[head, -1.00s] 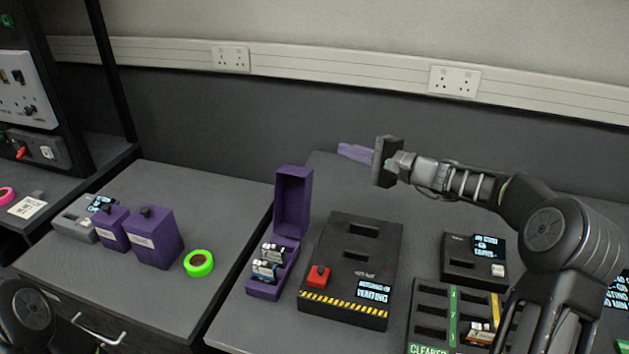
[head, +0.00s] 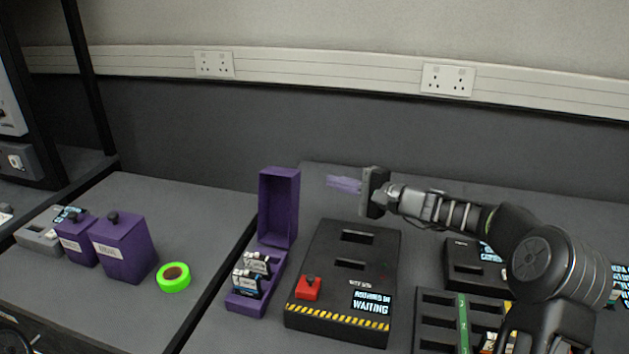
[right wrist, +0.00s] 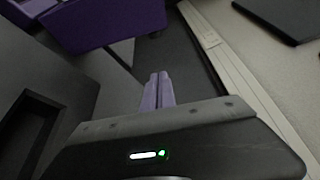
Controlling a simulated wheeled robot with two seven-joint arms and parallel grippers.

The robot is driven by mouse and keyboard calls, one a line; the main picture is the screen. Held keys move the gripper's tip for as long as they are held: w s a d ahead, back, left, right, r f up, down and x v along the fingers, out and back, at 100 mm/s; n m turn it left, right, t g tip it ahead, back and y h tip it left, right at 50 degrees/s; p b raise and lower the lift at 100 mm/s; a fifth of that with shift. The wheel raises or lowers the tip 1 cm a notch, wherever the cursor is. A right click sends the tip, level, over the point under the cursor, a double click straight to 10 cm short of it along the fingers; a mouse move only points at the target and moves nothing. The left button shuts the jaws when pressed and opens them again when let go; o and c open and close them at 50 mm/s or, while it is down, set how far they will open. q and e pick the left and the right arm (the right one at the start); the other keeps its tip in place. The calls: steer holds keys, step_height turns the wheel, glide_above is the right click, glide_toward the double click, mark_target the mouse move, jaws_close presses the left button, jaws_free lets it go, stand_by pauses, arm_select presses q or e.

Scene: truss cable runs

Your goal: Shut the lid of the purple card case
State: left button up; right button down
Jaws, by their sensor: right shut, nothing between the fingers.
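The purple card case (head: 278,207) stands open on the right-hand bench. Its lid is upright at the back, and cards (head: 252,272) stand in its base (head: 243,303). My right gripper (head: 343,184) is to the right of the raised lid, apart from it. Its pale purple fingers point left toward the lid's side and are shut with nothing between them. In the right wrist view the shut fingers (right wrist: 157,92) show in the middle, and part of the purple case (right wrist: 110,22) shows at upper left. My left gripper is out of view.
A black console (head: 345,270) with slots and a red button (head: 308,288) stands just right of the case. A slotted black tray (head: 435,315) is further right. Purple boxes (head: 125,250) and green tape (head: 173,278) are on the left bench. The bench behind the console is clear.

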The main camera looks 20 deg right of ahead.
steer(key=w+a+p, duration=0.2)
steer(key=w+a, duration=0.2)
steer(key=a, duration=0.4)
steer(key=shift+w, duration=0.35)
stand_by(0.4)
